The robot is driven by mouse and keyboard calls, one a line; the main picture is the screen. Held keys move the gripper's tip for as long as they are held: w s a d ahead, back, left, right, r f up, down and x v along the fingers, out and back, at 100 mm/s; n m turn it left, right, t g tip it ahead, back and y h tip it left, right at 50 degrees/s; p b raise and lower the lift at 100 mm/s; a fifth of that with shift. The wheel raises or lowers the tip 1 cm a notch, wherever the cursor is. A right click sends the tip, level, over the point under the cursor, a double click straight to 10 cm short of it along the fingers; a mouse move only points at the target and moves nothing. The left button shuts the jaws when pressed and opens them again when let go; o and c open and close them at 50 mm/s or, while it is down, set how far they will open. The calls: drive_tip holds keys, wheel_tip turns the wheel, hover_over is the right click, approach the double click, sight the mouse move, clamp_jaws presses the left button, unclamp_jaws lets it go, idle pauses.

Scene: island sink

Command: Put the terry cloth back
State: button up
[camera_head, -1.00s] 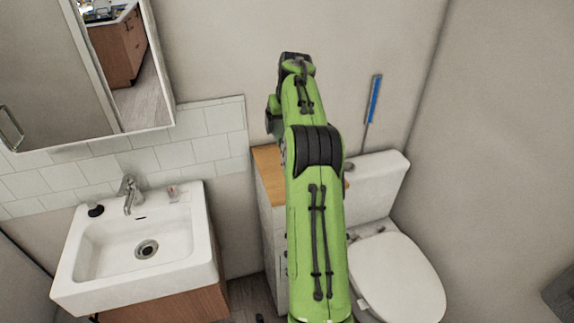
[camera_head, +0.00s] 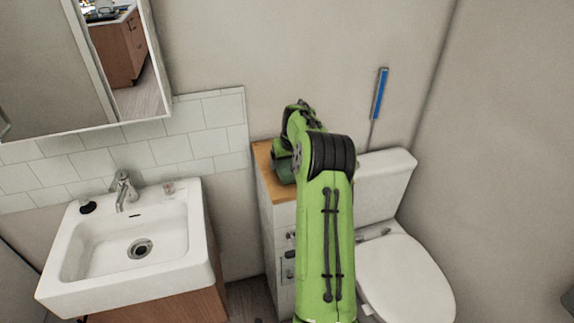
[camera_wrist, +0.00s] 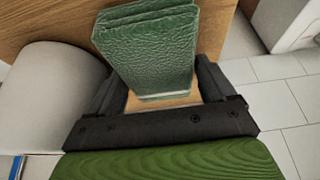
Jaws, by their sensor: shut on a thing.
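The terry cloth (camera_wrist: 148,45) is a dark green folded block. In the wrist view it stands between the two black fingers of my gripper (camera_wrist: 163,82), which is shut on it. Below and behind it is the wooden top of the narrow cabinet (camera_wrist: 50,22). I cannot tell whether the cloth touches that top. In the head view a dark green part of the cloth (camera_head: 285,172) shows low over the cabinet's wooden top (camera_head: 264,160). The fingers are hidden there by my green arm.
A white sink (camera_head: 140,240) with a faucet (camera_head: 124,190) stands left of the cabinet. The toilet (camera_head: 405,275) is to its right. A blue-handled stick (camera_head: 380,95) is against the wall behind. A mirror cabinet (camera_head: 70,60) hangs above the sink.

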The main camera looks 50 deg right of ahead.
drive_tip(key=shift+f, duration=0.25)
drive_tip(key=o, duration=0.8)
drive_tip(key=p+v, duration=0.1)
drive_tip(key=v, duration=1.1)
drive_tip(key=shift+a+r, duration=0.1)
drive_tip(key=s+a+r+n, duration=0.1)
drive_tip(key=s+a+r, duration=0.15)
drive_tip(key=a, duration=0.55)
drive_tip(key=s+a+r+n, duration=0.1)
drive_tip(key=a+r, duration=0.2)
drive_tip(key=a, duration=0.5)
drive_tip(key=s+a+r+n, duration=0.1)
drive_tip(key=s+a+r, duration=0.15)
drive_tip(key=a, duration=0.55)
drive_tip(key=s+a+f+n, duration=0.1)
drive_tip(key=s+a, duration=0.3)
drive_tip(key=s, duration=0.2)
drive_tip(key=s+a+f+t+y, duration=0.1)
drive_tip(key=s+a+f, duration=0.1)
drive_tip(key=s+a, duration=0.2)
drive_tip(key=s+a+f+n+y, duration=0.1)
drive_tip(key=s+a, duration=0.3)
drive_tip(key=s, duration=0.3)
drive_tip(key=shift+s+a+f+n+t, duration=0.15)
drive_tip(key=shift+s+f+n+t, duration=0.15)
